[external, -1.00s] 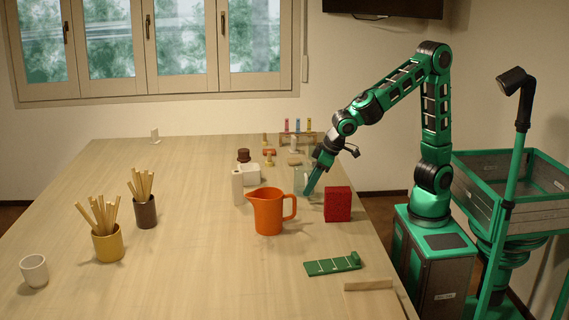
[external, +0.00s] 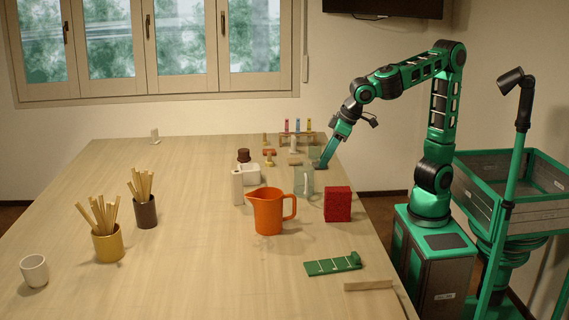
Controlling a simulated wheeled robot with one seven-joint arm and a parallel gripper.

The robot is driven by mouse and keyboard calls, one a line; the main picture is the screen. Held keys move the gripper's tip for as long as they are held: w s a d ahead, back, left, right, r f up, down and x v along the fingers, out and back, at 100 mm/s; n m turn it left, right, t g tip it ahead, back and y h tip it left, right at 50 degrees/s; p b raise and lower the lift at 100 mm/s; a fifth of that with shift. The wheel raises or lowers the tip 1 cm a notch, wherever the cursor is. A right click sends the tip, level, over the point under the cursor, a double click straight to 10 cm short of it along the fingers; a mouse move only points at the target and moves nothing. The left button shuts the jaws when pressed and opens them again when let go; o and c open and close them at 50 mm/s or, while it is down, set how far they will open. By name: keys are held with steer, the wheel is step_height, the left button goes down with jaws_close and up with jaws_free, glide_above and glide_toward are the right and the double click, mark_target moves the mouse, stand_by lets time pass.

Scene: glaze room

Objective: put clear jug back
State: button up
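The clear jug (external: 304,183) is a see-through, faintly greenish vessel. It stands upright on the table, behind the orange jug and to the left of the red block. My gripper (external: 320,165) points down and to the left, just behind and to the right of the clear jug, low over the table's right side. It looks apart from the jug, though the two are close in the picture. The fingers are too small and dark to show whether they are open or shut. Another pale greenish shape (external: 314,152) shows just behind the gripper; I cannot tell what it is.
An orange jug (external: 268,212) and a red block (external: 338,204) stand in front. A white bottle (external: 237,188), a white container (external: 251,175) and a rack of coloured tubes (external: 296,134) are nearby. A green tray (external: 332,265) lies at the front right. The table's (external: 190,260) middle is clear.

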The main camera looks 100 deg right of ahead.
steer(key=s+d+f+m+g, duration=0.1)
steer(key=s+d+f, duration=0.2)
steer(key=s+d, duration=0.45)
steer(key=s+d+f+m+g, duration=0.1)
steer(key=s+d+f+g, duration=0.2)
steer(key=d, duration=0.7)
steer(key=s+d+f+y, duration=0.1)
steer(key=s+d+f, duration=0.1)
steer(key=s, duration=0.7)
steer(key=s+d+f+m+y, duration=0.1)
steer(key=s+d+f, duration=0.2)
steer(key=s, duration=0.6)
steer(key=shift+f+m+g, duration=0.3)
steer(key=shift+f, duration=0.5)
